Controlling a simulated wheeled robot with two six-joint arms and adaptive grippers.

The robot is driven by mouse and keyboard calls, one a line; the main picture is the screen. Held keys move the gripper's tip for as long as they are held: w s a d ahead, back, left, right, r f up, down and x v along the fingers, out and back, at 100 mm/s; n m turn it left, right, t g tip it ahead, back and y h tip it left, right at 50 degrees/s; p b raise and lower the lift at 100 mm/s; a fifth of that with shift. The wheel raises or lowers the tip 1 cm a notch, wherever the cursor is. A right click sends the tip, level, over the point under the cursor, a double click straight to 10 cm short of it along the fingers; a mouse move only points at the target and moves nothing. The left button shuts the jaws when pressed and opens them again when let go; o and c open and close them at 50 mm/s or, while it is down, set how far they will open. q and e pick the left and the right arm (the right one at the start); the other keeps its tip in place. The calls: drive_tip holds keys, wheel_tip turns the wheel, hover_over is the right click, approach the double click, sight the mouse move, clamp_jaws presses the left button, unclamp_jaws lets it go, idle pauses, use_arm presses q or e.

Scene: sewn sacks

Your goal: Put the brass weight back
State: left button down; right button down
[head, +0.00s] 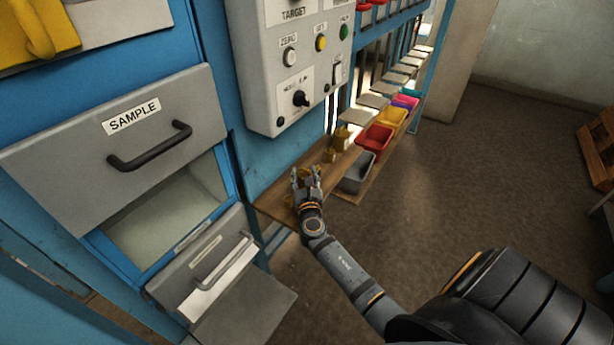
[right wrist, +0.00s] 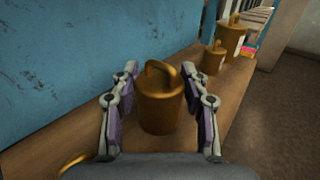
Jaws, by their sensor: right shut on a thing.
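A brass weight (right wrist: 160,103) with a looped handle on top is upright between the two fingers of my right gripper (right wrist: 160,98), which is shut on it. In the head view my right gripper (head: 306,178) is over the near end of the wooden shelf (head: 275,203), and its fingers hide most of the held weight. I cannot tell whether the weight's base touches the shelf. Two other brass weights, a smaller one (right wrist: 214,58) and a larger one (right wrist: 231,40), stand farther along the shelf. Part of another brass-coloured thing (right wrist: 75,160) shows at the lower left of the wrist view. My left gripper is not in view.
A grey control box (head: 290,70) hangs above the shelf. A drawer marked SAMPLE (head: 80,150) and a lower open drawer (head: 205,265) are at the left. Grey (head: 357,172) and red (head: 376,138) bins line the shelf's right side.

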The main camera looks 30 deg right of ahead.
drive_tip(key=shift+s+a+r, duration=0.1)
drive_tip(key=shift+a+r, duration=0.1)
drive_tip(key=shift+a, duration=0.05)
drive_tip(key=c, duration=1)
unclamp_jaws()
drive_tip(key=shift+a+f, duration=0.1)
drive_tip(key=shift+f, duration=0.15)
drive_tip(key=o, duration=0.3)
drive_tip(key=shift+o, duration=0.2)
drive_tip(key=shift+s+r, duration=0.1)
drive_tip(key=shift+r, duration=0.05)
drive_tip(key=b+v, duration=0.1)
drive_tip(key=v, duration=0.9)
drive_tip(key=shift+s+a, duration=0.15)
drive_tip(key=shift+s, duration=0.1)
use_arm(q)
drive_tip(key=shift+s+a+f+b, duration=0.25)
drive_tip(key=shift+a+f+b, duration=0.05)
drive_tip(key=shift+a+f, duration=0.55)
use_arm(e)
drive_tip(key=shift+s+a, duration=0.25)
drive_tip(key=shift+s, duration=0.3)
